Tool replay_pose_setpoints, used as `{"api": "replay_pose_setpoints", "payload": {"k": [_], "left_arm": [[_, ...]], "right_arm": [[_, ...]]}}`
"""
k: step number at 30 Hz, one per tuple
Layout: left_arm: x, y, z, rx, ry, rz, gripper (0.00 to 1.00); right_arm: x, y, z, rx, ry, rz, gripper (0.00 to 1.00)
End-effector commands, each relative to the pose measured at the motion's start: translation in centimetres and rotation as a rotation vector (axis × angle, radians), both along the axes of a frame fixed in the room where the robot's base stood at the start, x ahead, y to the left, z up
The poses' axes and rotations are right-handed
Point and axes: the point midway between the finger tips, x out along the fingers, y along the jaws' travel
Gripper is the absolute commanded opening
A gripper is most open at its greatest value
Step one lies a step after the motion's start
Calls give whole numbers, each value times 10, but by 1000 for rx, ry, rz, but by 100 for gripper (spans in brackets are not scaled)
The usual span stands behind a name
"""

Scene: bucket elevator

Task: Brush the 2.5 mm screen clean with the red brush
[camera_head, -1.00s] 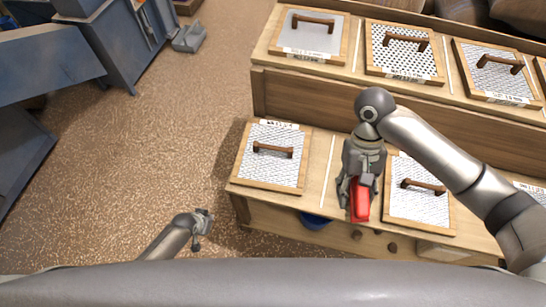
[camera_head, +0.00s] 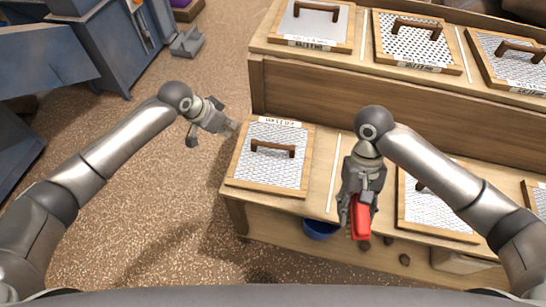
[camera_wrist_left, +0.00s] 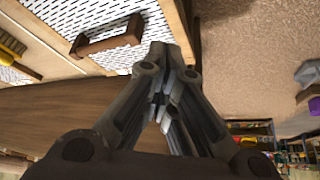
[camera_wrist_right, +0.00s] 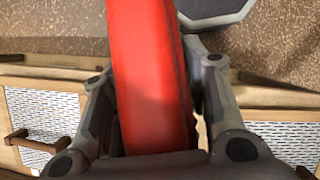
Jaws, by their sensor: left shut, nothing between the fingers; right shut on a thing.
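My right gripper (camera_head: 356,203) is shut on the red brush (camera_head: 361,222), which hangs over the front of the lower shelf, between two screens. The brush (camera_wrist_right: 150,75) fills the middle of the right wrist view; its bristles are hidden. My left gripper (camera_head: 228,127) is shut and empty, just left of the lower-left screen (camera_head: 258,170). That screen is a wood-framed mesh with a brown handle. Another framed screen (camera_head: 425,215) lies right of the brush, partly hidden by my right arm. The screen labels are too small to read, so I cannot tell which is 2.5 mm.
An upper shelf (camera_head: 360,75) holds several more framed screens with handles. A blue bucket (camera_head: 320,229) stands below the lower shelf's front edge. Blue machinery (camera_head: 105,50) stands at the far left. A yellow item (camera_wrist_left: 12,42) shows in the left wrist view.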

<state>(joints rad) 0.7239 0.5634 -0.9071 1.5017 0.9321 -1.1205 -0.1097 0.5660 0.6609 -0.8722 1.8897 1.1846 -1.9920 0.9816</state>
Motion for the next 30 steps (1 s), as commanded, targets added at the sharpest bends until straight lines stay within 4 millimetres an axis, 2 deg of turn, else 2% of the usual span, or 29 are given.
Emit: {"api": "replay_pose_setpoints", "payload": {"k": [5,19,30], "left_arm": [[-1,0,-4,5,2,-9,0],[-1,0,-45,4,0,-9,0],[-1,0,-47,4,-1,-7,0]], "right_arm": [[0,0,-8,0,0,0,4],[0,0,-55,0,0,0,4],[0,0,-57,0,0,0,4]]}}
